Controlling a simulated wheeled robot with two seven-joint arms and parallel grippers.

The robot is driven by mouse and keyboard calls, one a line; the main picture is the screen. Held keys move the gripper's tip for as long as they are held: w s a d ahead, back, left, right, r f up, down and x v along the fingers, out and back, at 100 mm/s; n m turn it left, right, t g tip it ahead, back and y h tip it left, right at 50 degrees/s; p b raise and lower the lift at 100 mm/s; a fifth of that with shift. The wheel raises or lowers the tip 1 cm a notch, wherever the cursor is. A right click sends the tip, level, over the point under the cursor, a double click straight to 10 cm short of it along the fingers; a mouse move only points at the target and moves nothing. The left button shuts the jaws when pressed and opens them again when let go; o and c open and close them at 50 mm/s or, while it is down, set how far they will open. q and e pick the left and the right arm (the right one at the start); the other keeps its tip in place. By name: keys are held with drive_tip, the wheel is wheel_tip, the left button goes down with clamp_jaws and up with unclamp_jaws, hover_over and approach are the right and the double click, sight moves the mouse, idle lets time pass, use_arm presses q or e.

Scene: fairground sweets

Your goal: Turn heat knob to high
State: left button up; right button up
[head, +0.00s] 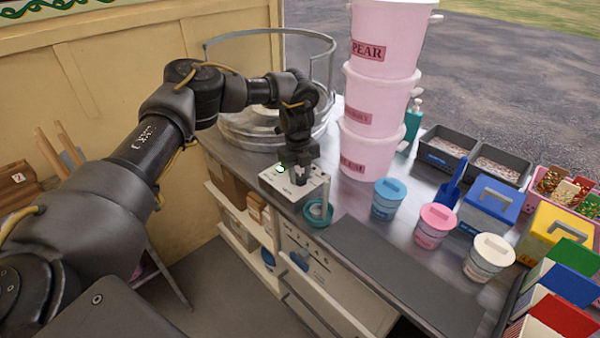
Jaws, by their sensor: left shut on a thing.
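My left gripper (300,180) points down onto the top of a white control box (285,192) on the metal counter. It is shut on the heat knob, which is mostly hidden behind the fingers, so its setting cannot be read. The box has small dark markings, too small to read, and a pale green spot near its left side. My right gripper is not in view.
A round metal machine with a clear guard (228,130) stands behind the box. A teal bowl (318,213) sits close on its right. Stacked pink buckets (372,100) stand behind. Lidded tubs (387,199) and a dark mat (405,275) lie to the right.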

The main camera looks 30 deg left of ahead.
use_arm(q)
drive_tip(key=m+p, duration=0.1)
drive_tip(key=m, duration=0.3)
drive_tip(key=m+p, duration=0.1)
drive_tip(key=m, duration=0.4)
drive_tip(key=shift+w+m, duration=0.1)
drive_tip(key=shift+m, duration=0.3)
drive_tip(key=m, duration=0.6)
drive_tip(key=shift+g, duration=0.3)
drive_tip(key=m, duration=0.6)
drive_tip(key=shift+w+m, duration=0.1)
drive_tip(key=shift+m, duration=0.2)
drive_tip(key=o, duration=1)
drive_tip(key=shift+c, duration=0.2)
drive_tip(key=shift+r, duration=0.1)
